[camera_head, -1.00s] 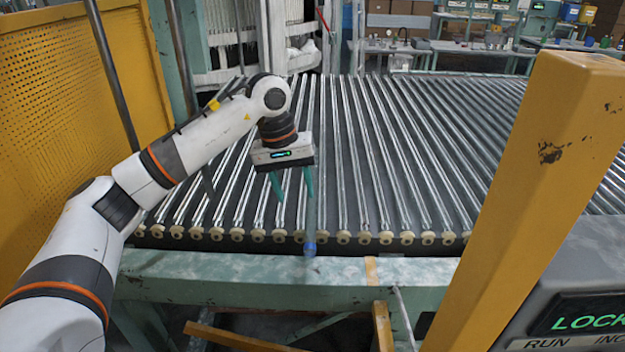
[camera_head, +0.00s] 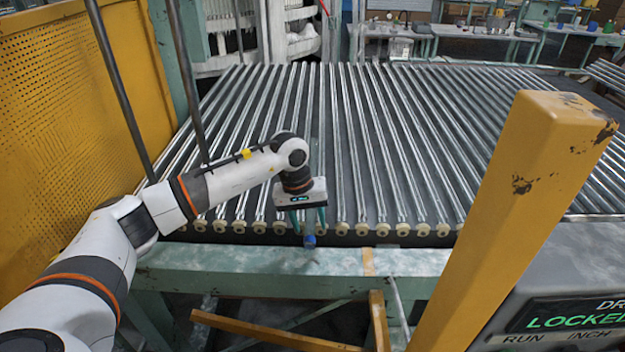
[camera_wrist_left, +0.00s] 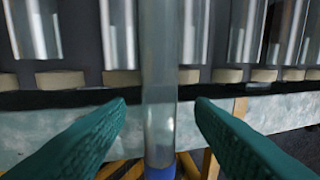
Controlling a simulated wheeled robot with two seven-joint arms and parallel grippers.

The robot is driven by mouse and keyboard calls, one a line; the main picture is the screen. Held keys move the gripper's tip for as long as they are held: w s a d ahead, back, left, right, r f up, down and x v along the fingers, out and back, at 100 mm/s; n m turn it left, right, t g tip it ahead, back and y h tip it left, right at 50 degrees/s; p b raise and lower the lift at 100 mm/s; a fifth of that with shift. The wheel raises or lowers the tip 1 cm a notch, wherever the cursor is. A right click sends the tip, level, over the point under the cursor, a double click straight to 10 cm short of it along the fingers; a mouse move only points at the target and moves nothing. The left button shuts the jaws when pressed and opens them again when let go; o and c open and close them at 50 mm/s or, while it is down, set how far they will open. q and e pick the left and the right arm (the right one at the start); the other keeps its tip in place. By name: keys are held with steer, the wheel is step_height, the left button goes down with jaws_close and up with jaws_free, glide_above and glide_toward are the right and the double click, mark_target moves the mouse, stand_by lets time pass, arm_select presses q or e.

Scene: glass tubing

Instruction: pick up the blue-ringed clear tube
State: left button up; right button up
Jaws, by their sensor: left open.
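The blue-ringed clear tube lies along the conveyor rollers, its blue ring (camera_head: 310,241) reaching past the roller ends over the green frame beam. In the left wrist view the clear glass tube (camera_wrist_left: 159,90) runs down the middle, with the blue ring (camera_wrist_left: 160,172) at the bottom edge. My left gripper (camera_head: 309,222) is above the tube's near end. Its two green fingers (camera_wrist_left: 160,103) are open, one on each side of the tube, with a gap to it on both sides. The tube's far part is hard to make out among the rollers. My right gripper is not in view.
Shiny rollers (camera_head: 420,140) with cream end caps fill the conveyor. A green beam (camera_head: 230,258) runs along its near edge. A yellow post (camera_head: 520,200) stands at the right, beside a LOCKED display panel (camera_head: 570,318). A yellow perforated guard (camera_head: 70,110) is at the left.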

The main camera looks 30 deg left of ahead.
arm_select(q)
steer(key=shift+f, duration=0.1)
steer(key=shift+c, duration=0.4)
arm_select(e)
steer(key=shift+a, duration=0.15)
arm_select(q)
jaws_close()
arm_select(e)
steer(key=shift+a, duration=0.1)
